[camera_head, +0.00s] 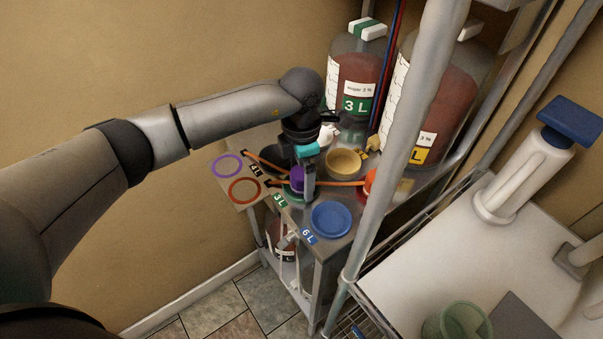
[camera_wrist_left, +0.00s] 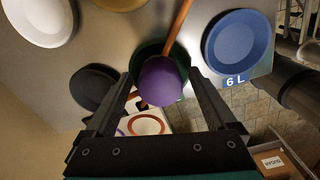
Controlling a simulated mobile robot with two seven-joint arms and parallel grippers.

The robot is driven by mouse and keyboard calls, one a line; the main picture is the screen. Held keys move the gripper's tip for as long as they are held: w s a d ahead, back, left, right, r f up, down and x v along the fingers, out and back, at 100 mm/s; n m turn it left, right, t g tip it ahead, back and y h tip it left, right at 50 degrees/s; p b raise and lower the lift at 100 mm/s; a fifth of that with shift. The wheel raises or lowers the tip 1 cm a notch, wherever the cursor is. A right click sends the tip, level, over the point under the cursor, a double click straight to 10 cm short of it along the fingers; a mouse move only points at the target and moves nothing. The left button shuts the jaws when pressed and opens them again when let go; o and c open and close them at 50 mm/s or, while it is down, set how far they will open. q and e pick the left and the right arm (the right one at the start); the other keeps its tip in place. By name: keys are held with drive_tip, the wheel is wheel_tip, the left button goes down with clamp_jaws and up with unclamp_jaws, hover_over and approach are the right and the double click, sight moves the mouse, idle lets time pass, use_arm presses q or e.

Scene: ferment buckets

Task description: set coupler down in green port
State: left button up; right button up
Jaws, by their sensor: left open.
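The purple coupler (camera_head: 297,174) stands at the green port (camera_head: 288,194), beside the green 3 L label (camera_head: 280,200). In the left wrist view the purple top of the coupler (camera_wrist_left: 161,83) covers most of the green port (camera_wrist_left: 146,52), whose dark green rim shows around its far side. My left gripper (camera_head: 304,184) is over the port with its fingers down. In the left wrist view its open fingers (camera_wrist_left: 160,88) stand on either side of the coupler, with a gap on each side. How deep the coupler sits is hidden. My right gripper is not in view.
A blue 6 L dish (camera_head: 332,219) and a tan dish (camera_head: 343,162) flank the port. Purple (camera_head: 227,167) and orange (camera_head: 244,190) rings lie at the left. An orange strip (camera_head: 338,183) runs from the coupler toward an orange piece. A metal post (camera_head: 395,150) rises at right.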

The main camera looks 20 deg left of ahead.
sight(301, 172)
use_arm(q)
drive_tip(key=shift+r, duration=0.3)
wheel_tip(301, 172, up, 12)
idle(0.3)
drive_tip(key=shift+f, duration=0.15)
